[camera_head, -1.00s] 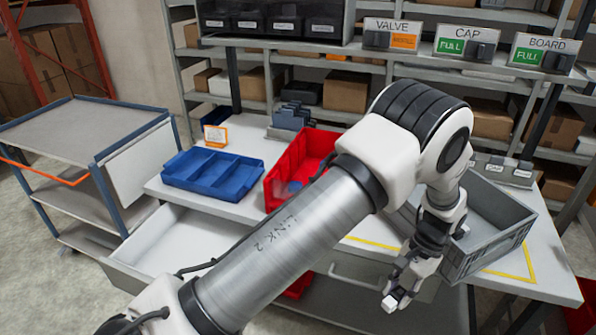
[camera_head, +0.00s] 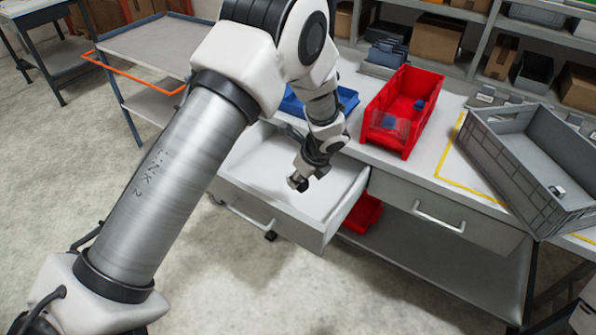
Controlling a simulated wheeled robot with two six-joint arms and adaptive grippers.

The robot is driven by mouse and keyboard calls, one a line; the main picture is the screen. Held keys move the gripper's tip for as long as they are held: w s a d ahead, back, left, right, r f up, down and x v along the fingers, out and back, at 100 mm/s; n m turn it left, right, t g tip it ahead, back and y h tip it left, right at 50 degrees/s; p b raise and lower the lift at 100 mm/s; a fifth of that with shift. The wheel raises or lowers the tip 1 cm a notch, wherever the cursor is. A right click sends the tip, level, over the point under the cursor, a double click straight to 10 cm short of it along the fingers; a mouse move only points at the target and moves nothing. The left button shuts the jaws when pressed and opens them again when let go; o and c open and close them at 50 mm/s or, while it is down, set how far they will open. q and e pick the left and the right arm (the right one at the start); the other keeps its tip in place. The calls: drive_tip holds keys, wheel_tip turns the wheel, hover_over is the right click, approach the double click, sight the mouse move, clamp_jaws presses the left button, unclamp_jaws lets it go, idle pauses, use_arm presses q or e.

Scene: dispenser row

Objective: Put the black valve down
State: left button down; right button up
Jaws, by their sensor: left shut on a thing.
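My left gripper (camera_head: 311,171) is over the open white drawer (camera_head: 259,178), pointing down. It is shut on a small dark thing, the black valve (camera_head: 297,184), at its tips. The valve is small in the picture and partly hidden by the fingers. I cannot tell whether it touches the drawer floor or hangs above it. My right gripper is not in view.
A red bin (camera_head: 428,86) with small blue parts stands on the bench, right of a blue tray (camera_head: 347,97) partly hidden by my arm. A grey crate (camera_head: 535,186) with a small pale part (camera_head: 557,191) stands tilted in view at right. The drawer's left part is clear.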

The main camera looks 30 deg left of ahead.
use_arm(q)
drive_tip(key=w+a+r+m+t+h+b, duration=0.1)
drive_tip(key=w+a+m+t+h+b, duration=0.15)
drive_tip(key=a+m, duration=0.4)
drive_tip(key=m+b, duration=0.5)
drive_tip(key=b, duration=0.5)
hover_over(280, 192)
drive_tip(key=s, duration=0.1)
wheel_tip(280, 192, down, 5)
drive_tip(key=shift+t+h, duration=0.25)
drive_tip(key=shift+t, duration=0.1)
drive_tip(key=f+b, duration=0.1)
drive_tip(key=f, duration=0.2)
drive_tip(key=f+b, duration=0.1)
drive_tip(key=f, duration=0.2)
drive_tip(key=f+b, duration=0.1)
drive_tip(key=f, duration=0.2)
drive_tip(key=shift+s+d+f, duration=0.2)
drive_tip(key=shift+d, duration=0.1)
drive_tip(key=c, duration=0.9)
unclamp_jaws()
drive_tip(key=shift+o, duration=0.2)
